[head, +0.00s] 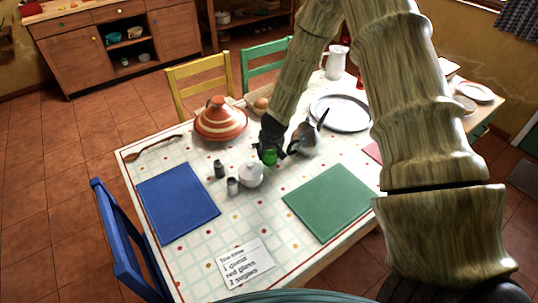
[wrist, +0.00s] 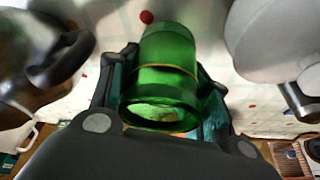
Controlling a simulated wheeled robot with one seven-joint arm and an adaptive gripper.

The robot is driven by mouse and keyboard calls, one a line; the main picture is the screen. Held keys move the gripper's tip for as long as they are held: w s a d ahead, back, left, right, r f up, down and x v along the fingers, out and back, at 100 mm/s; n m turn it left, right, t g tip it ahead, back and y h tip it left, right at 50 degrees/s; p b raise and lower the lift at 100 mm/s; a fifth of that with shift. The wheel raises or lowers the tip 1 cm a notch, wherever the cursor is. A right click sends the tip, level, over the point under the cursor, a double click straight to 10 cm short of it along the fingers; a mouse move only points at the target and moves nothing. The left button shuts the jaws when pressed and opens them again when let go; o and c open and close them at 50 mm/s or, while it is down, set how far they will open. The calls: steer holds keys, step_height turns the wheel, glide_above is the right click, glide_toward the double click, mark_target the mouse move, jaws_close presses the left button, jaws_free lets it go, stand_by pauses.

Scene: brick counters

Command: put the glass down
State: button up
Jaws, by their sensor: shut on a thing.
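A green glass (wrist: 165,75) sits between the fingers of my gripper (wrist: 170,95) in the wrist view. My gripper is shut on it. In the head view my gripper (head: 270,150) is over the middle of the table, and a small part of the green glass (head: 270,157) shows between the dark fingers. The tablecloth (head: 262,200) is pale with a dotted grid. I cannot tell whether the glass touches it. The rest of the glass is hidden by the gripper in the head view.
A metal teapot (head: 305,138) stands close right of the gripper. A striped tagine (head: 220,121) is behind left. Blue (head: 178,202) and green mats (head: 328,203) have bare surfaces. A note (head: 246,263) lies in front.

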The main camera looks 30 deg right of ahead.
steer(key=shift+f, duration=1.15)
steer(key=shift+f, duration=0.1)
steer(key=o, duration=1.1)
steer(key=shift+c, duration=0.2)
steer(key=shift+r, duration=0.2)
